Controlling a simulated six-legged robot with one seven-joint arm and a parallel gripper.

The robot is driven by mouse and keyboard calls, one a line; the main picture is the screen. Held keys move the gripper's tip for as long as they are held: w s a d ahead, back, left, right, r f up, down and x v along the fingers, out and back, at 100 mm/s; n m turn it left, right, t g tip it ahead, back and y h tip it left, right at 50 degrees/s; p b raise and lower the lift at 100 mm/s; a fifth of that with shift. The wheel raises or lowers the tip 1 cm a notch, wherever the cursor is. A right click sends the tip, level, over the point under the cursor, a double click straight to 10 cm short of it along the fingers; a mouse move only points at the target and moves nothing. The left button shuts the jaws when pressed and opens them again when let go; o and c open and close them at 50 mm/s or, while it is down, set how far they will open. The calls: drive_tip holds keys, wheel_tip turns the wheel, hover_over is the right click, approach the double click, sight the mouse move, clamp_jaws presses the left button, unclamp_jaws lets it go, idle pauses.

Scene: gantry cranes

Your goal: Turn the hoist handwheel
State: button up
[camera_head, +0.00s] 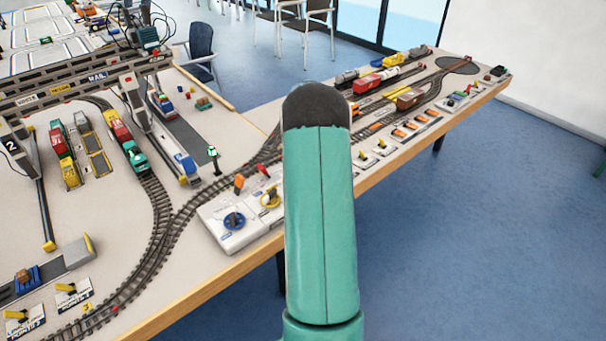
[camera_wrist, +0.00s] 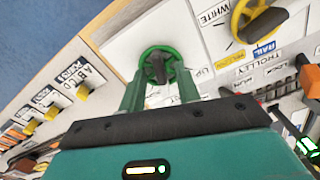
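A green handwheel (camera_wrist: 160,65) with a dark hub sits on a pale panel in the wrist view, with a label reading "UP" beside it. I take it for the hoist handwheel. My gripper (camera_wrist: 159,77) has its two green fingers spread apart, with the tips at either side of the wheel's near part. Whether they touch the rim I cannot tell. In the head view my arm hides the gripper and the green wheel. The control panel (camera_head: 240,238) there shows a blue handwheel (camera_head: 234,221) and a yellow handwheel (camera_head: 270,198), which also shows in the wrist view (camera_wrist: 240,22).
Yellow point levers (camera_wrist: 82,92) stand left of the green wheel, and an orange lever (camera_wrist: 308,76) stands at the right. Tracks and a train (camera_head: 125,143) lie on the table. The gantry crane (camera_head: 90,80) stands behind. Open blue floor (camera_head: 470,240) lies right of the table.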

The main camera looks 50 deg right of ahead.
wheel_tip(320, 180, up, 13)
drive_tip(key=shift+f, duration=0.15)
idle(1.0)
